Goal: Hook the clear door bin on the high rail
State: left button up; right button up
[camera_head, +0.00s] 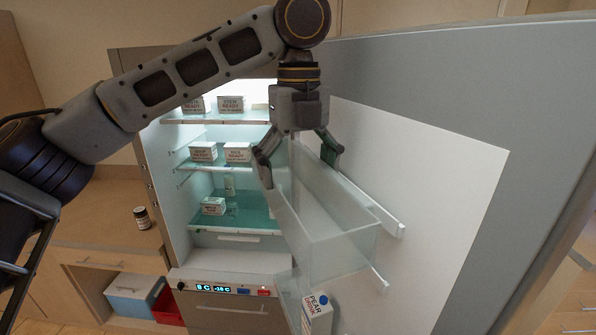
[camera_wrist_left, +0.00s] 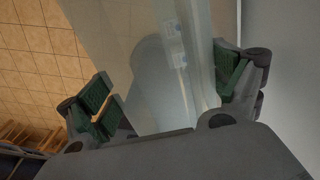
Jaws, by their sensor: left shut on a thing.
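My left gripper (camera_head: 298,168) is shut on the clear door bin (camera_head: 325,240), its fingers at the bin's two sides near the far end. The bin is a translucent open box, and it hangs in front of the open fridge door. In the left wrist view the bin (camera_wrist_left: 165,85) lies between the green finger pads. The high rail (camera_head: 387,217) is a white bar on the door's inner face, just right of the bin and partly hidden behind it. I cannot tell whether the bin touches it. My right gripper is not in view.
A lower rail (camera_head: 381,283) shows below the high one. Under the bin stands a pear drink carton (camera_head: 317,316) near another clear bin. The fridge shelves (camera_head: 240,226) at left hold several labelled boxes. A dark jar (camera_head: 143,218) stands on the counter.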

aim_at(316, 201)
pick_arm(q)
jog(key=shift+w+d, duration=0.15)
jog(key=shift+d, duration=0.15)
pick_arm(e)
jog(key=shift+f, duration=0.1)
pick_arm(q)
jog(key=shift+w+d+b, duration=0.25)
jog(key=shift+d+b, duration=0.05)
jog(key=shift+d, duration=0.25)
jog(key=shift+w+d+b, duration=0.25)
jog(key=shift+d, duration=0.25)
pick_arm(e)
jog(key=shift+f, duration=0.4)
pick_arm(q)
jog(key=shift+d+r+p, duration=0.2)
jog(key=shift+d+p, duration=0.05)
jog(key=shift+p, duration=0.3)
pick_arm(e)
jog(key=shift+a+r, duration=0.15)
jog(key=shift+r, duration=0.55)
